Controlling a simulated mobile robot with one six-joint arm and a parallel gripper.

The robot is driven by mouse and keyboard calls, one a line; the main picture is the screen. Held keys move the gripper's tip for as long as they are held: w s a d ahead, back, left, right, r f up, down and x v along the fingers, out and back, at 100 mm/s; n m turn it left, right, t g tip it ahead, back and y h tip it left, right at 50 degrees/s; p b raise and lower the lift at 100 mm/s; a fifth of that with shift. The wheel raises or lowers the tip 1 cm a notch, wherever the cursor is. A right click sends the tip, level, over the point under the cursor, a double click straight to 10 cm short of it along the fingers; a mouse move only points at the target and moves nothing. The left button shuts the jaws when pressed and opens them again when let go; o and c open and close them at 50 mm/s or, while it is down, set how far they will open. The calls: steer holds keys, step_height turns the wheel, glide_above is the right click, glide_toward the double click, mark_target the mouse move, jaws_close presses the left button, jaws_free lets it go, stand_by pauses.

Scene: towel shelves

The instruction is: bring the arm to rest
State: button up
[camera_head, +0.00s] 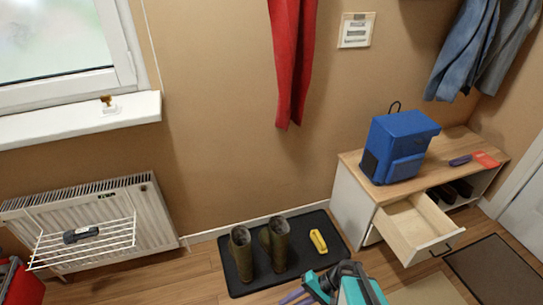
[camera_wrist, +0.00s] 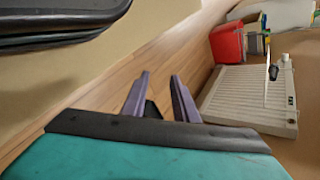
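My gripper (camera_head: 299,297) shows at the bottom middle of the head view, in front of the dark boot mat, with part of my teal arm beside it. In the wrist view my gripper (camera_wrist: 160,88) has its two purple fingers apart with nothing between them. Wooden floor (camera_wrist: 125,75) shows past the fingertips.
Green boots (camera_head: 279,245) and a yellow object (camera_head: 318,241) are on the mat (camera_head: 237,286). A cabinet (camera_head: 350,205) with an open, empty-looking drawer (camera_head: 421,252) bears a blue backpack (camera_head: 397,150). A radiator (camera_head: 150,215) with a wire rack (camera_head: 125,245) is left.

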steer(key=s+n+g+h+p, duration=0.2)
steer(key=s+g+h+p, duration=0.1)
steer(key=s, duration=0.4)
steer(key=s+d+f+h, duration=0.1)
steer(key=s+d+h, duration=0.1)
steer(key=d, duration=0.3)
steer(key=s+d+f+n+h, duration=0.1)
steer(key=d+h, duration=0.3)
steer(key=d, duration=0.1)
steer(key=shift+s+f+h, duration=0.3)
steer(key=shift+s+h, duration=0.1)
steer(key=shift+r, duration=0.2)
steer(key=shift+d, duration=0.2)
